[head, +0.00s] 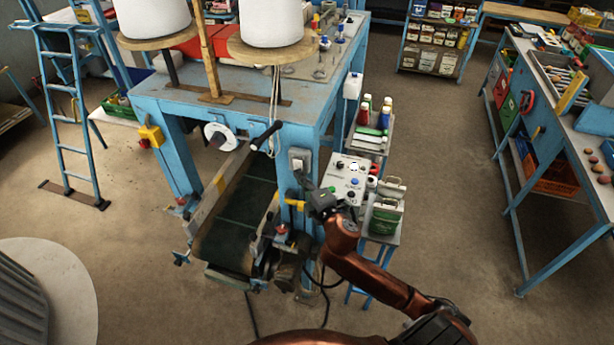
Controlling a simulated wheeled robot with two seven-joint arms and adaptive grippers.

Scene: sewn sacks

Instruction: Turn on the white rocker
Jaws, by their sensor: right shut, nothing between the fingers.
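A white control panel (338,174) stands at the right side of the blue machine table, with small knobs and buttons in several colours on its face. A small white part (355,166) near its top may be the white rocker; it is too small to tell its position. My right gripper (323,198) is shut and empty, just below the panel's lower left edge. I cannot tell whether it touches the panel. The gripper and wrist may hide part of the panel's lower left corner. My left gripper is not in view.
The blue machine table (345,70) carries white thread cones (272,22). A grey switch box (300,160) is fixed to its leg, left of the panel. A green-and-white container (386,214) and bottles (365,112) stand close right. Open floor (440,180) lies farther right.

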